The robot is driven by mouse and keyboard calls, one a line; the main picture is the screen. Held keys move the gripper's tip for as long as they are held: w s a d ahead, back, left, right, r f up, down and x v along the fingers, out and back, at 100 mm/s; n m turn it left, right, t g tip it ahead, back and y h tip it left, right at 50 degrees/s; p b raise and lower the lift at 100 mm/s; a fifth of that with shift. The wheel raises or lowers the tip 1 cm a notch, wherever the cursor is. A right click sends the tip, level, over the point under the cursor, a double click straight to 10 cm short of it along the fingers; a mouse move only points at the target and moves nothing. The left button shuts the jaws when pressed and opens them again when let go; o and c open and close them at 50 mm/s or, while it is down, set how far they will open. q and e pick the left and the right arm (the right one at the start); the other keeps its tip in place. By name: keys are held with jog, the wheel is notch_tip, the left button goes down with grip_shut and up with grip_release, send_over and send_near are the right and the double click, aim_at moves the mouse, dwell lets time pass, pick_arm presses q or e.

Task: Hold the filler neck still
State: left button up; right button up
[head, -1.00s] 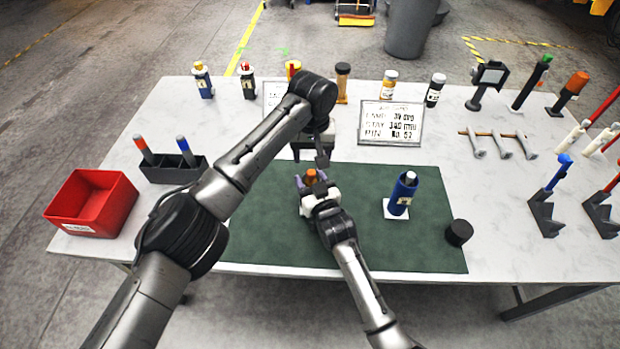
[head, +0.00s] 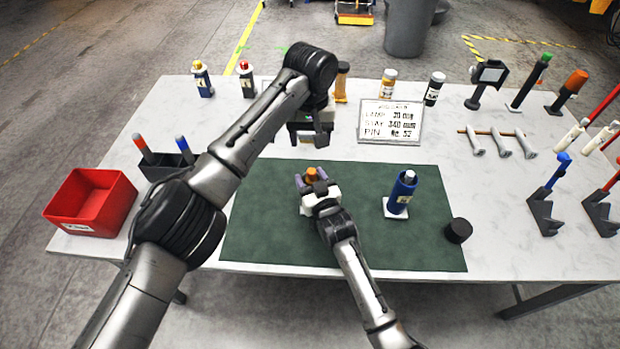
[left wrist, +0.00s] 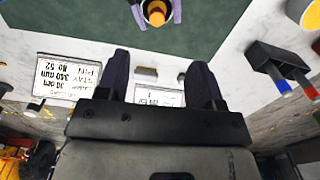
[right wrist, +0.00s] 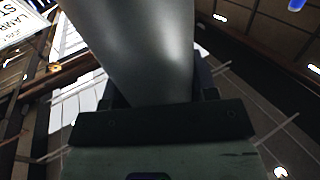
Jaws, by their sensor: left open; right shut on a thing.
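An orange-topped piece (head: 312,174), which I take to be the filler neck, stands over the green mat. My right gripper (head: 311,181) is shut on it, with fingers on both sides. In the right wrist view its grey tapering body (right wrist: 140,45) fills the space between the fingers. The left wrist view shows its orange top (left wrist: 156,13) from above. My left gripper (head: 312,138) is open and empty, behind and apart from the held piece. Its two spread fingers show in the left wrist view (left wrist: 160,80) with nothing between them.
A red bin (head: 92,200) and a dark holder (head: 165,168) are at left. A sign (head: 390,122), several bottles and tools line the back and right.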

pick_arm(q)
jog(key=shift+r, duration=2.9)
pick_arm(e)
jog(key=shift+r, duration=0.15)
jog(key=o, duration=1.4)
